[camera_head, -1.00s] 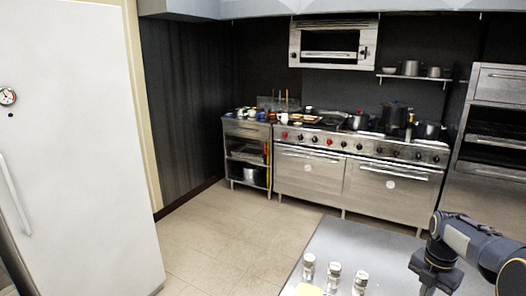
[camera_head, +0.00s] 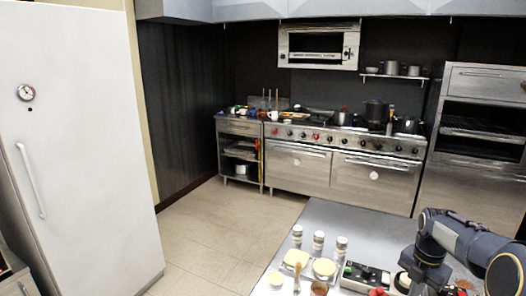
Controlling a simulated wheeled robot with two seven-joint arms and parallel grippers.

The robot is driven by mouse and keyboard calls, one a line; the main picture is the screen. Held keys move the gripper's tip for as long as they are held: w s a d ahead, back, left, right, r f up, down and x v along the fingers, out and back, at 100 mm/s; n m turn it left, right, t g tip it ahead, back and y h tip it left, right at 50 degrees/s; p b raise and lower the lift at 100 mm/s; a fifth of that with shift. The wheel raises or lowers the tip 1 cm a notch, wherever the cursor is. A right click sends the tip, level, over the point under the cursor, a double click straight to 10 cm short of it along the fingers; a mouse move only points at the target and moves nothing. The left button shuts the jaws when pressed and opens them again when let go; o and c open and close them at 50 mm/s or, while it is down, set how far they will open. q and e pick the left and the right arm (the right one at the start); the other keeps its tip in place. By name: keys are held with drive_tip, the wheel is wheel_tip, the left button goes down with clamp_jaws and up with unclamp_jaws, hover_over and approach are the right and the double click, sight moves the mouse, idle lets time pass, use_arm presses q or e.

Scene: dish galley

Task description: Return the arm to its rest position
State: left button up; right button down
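My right arm comes in from the right edge, above the steel counter (camera_head: 350,222). It bends down to the dark wrist end at my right gripper (camera_head: 428,274). The fingers do not show clearly, so I cannot tell whether they are open or holding anything. My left arm and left gripper are out of view.
Below and left of my arm, the counter holds several shakers (camera_head: 318,242), small dishes (camera_head: 324,268) with yellow contents, and a black-and-white device (camera_head: 364,276). A white fridge (camera_head: 85,150) stands left. The stove range (camera_head: 335,165) is at the back. Tiled floor (camera_head: 220,225) between is clear.

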drive_tip(key=s+a+r+m+t+y, duration=0.25)
drive_tip(key=s+a+r+m, duration=0.55)
drive_tip(key=s+a+m, duration=0.4)
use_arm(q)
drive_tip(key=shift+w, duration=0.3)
use_arm(e)
drive_tip(key=s+a+f+m+t, duration=0.1)
drive_tip(key=s+a+m, duration=0.3)
drive_tip(key=s+m, duration=0.2)
drive_tip(key=s+a+f+m+t+y, duration=0.1)
drive_tip(key=s+a+m+t, duration=0.1)
drive_tip(key=s+a+m, duration=0.3)
drive_tip(key=s+m, duration=0.2)
drive_tip(key=shift+s+f+m, duration=0.2)
drive_tip(key=shift+f+m, duration=0.1)
drive_tip(key=shift+f, duration=0.05)
